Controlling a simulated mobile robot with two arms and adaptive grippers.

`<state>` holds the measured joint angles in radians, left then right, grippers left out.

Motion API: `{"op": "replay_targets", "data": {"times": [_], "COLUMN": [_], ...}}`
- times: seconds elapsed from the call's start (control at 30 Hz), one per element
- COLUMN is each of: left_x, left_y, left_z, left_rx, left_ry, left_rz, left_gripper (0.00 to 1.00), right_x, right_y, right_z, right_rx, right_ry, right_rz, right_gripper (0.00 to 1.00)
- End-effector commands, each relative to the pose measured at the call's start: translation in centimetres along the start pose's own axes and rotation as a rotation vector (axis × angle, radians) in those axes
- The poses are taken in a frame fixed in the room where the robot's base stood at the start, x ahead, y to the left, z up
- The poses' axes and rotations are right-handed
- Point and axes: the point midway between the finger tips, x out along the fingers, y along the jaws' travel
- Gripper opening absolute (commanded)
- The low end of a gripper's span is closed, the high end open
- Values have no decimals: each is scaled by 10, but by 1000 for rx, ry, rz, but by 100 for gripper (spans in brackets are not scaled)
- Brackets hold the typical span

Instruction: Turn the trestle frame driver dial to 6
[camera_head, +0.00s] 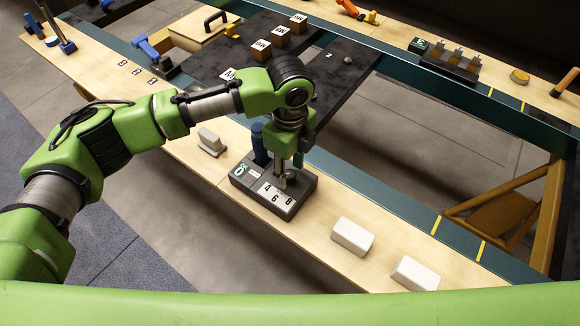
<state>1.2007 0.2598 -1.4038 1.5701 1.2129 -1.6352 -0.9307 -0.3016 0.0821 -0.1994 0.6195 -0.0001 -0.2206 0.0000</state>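The driver dial box (245,185) is a dark grey block with white number tiles, on the light wooden bench in the middle of the view. I read 4, 6 and 8 on its front tiles (275,198). A green symbol marks its left end. My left gripper (284,182) points down at the dial, over the right part of the box. Its fingertips are small and overlap the dial, so I cannot tell whether they grip it. The dial's pointer is hidden. My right gripper is not in view.
Two white blocks (352,236) (415,273) lie on the bench to the right. A dark blue cylinder (259,145) stands behind the box, close to my gripper. A white-and-grey piece (211,142) sits to the left. A teal rail (370,200) runs behind.

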Motion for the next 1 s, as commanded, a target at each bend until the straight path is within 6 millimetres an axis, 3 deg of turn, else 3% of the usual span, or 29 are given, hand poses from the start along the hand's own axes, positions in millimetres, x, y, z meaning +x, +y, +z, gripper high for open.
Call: {"op": "replay_targets", "data": {"times": [0.37, 0.5, 0.53, 0.77, 1.0], "left_x": [6, 6, 6, 5, 2], "left_y": [0, 0, 0, 0, 0], "left_z": [0, 0, 0, 0, 0], "left_rx": [1, 1, 1, -7, -90], "left_ry": [0, 0, 0, 0, 2], "left_rz": [-1, -1, -1, 0, 2], "left_gripper": [38, 2, 0, 0, 0], "right_x": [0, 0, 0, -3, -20], "right_y": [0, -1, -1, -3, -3], "right_z": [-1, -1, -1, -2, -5], "right_rx": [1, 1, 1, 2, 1], "right_ry": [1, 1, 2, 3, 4], "right_rz": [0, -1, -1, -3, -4], "right_gripper": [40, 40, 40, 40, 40]}}
